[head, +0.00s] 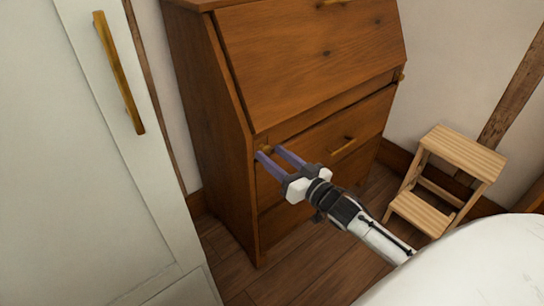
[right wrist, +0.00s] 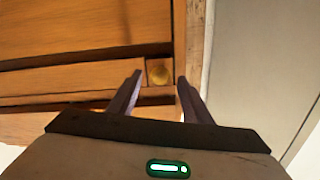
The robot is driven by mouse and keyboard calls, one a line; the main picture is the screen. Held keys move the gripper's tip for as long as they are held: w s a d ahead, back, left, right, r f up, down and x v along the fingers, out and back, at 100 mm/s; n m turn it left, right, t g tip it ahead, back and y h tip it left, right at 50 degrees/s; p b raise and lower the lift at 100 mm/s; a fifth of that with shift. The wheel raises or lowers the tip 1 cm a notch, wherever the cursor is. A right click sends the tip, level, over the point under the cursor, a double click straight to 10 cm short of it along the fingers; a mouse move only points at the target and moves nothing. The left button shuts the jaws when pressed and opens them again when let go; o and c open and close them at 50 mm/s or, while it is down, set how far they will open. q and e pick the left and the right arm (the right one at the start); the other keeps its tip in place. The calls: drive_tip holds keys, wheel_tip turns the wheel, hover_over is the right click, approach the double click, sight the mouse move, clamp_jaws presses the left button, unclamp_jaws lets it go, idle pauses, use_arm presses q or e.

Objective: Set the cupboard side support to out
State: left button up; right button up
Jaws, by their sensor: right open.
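The cupboard is a brown wooden bureau (head: 310,45) with a sloped front panel above and drawers below. A side support with a brass knob (head: 264,149) sits at its left front edge, just under the sloped panel. In the right wrist view this knob (right wrist: 159,75) is on a small square wooden end that looks about flush with the front. My right gripper (head: 270,154) is open at the knob. In the right wrist view its fingers (right wrist: 160,82) stand either side of the knob, with gaps visible. My left gripper is not in view.
A second brass knob (head: 402,76) shows at the bureau's right edge. A drawer handle (head: 343,145) is right of my gripper. A white wardrobe door (head: 75,150) with a brass handle (head: 119,75) stands close at left. A wooden step stool (head: 460,155) stands at right.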

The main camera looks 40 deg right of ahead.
drive_tip(key=shift+w, duration=0.55)
clamp_jaws()
drive_tip(key=shift+s+a, duration=0.1)
